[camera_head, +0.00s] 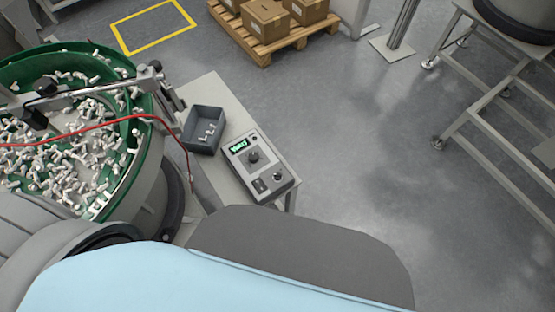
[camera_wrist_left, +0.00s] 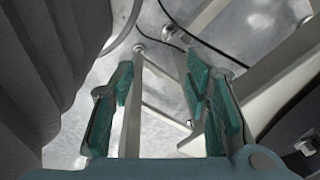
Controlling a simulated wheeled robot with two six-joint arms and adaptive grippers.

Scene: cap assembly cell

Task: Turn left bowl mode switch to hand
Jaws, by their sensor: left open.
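The bowl controller box (camera_head: 258,166) sits on a small light table right of the green feeder bowl. Its green display reads what looks like "WAIT". A large dark knob (camera_head: 253,157) is in the middle of its panel, with a smaller switch (camera_head: 278,176) and a dark rocker (camera_head: 259,186) near its front edge. I cannot read the switch positions. My left gripper (camera_wrist_left: 165,100) shows in the left wrist view, with its teal-padded fingers apart and nothing between them. It is not visible in the head view. My right gripper is in neither view.
The green bowl (camera_head: 140,150) full of white caps stands at left, with a red cable across it. A dark bin (camera_head: 204,130) with a few caps sits beside the controller on the table (camera_head: 205,88). A pallet of boxes (camera_head: 265,45) stands behind.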

